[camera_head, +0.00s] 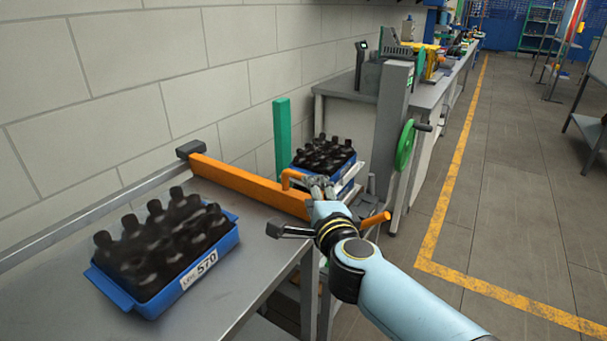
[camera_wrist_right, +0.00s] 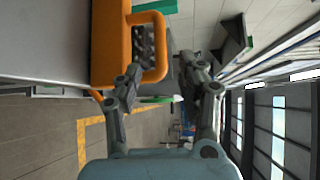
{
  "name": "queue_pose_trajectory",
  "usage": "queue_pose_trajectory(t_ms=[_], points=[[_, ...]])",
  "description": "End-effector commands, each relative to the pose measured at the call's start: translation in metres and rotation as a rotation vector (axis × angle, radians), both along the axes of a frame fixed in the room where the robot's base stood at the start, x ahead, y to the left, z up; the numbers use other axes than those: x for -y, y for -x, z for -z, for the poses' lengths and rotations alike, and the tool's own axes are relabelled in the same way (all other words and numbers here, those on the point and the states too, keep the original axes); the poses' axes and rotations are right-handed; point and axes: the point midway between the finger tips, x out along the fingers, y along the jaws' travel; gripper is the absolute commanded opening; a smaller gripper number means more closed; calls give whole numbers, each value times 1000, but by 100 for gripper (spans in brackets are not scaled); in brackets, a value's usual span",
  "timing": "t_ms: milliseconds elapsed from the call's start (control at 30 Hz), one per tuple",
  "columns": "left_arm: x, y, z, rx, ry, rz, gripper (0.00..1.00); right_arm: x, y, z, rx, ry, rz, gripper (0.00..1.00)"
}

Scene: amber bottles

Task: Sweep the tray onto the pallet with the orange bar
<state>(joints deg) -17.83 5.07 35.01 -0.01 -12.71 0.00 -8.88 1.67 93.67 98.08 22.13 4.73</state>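In the head view a blue tray (camera_head: 215,243) labelled 570, full of dark bottles (camera_head: 160,240), stands on the grey table at the left. The long orange bar (camera_head: 245,184) lies across the table beyond the tray, apart from it. My right gripper (camera_head: 318,186) is at the bar's right end, by its orange handle (camera_head: 291,177). In the right wrist view the handle loop (camera_wrist_right: 163,45) is just ahead of my right gripper (camera_wrist_right: 163,75), whose fingers are apart. Another blue tray (camera_head: 345,171) of bottles sits beyond the bar on a light stacked support. My left gripper is not in view.
A green post (camera_head: 282,135) and a grey column with a green handwheel (camera_head: 405,145) stand beyond the bar. A wall runs along the left. The grey table (camera_head: 255,262) is bare between the tray and its right edge. An orange lever (camera_head: 376,220) is near my wrist.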

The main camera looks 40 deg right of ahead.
Motion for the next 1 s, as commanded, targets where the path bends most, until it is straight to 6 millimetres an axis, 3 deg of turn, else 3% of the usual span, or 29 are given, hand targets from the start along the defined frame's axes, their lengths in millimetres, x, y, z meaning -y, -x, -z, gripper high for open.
queue_pose_trajectory(t_ms=[100,333,500,767,1000], points=[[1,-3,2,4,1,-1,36,10,-25,3,2,3,0,40],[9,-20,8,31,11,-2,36,24,-60,9,1,1,-1,40],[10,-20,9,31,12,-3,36,29,-71,10,-1,2,-1,40],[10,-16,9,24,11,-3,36,29,-72,10,0,1,-1,40],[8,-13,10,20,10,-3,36,29,-72,10,-1,2,-1,11]])
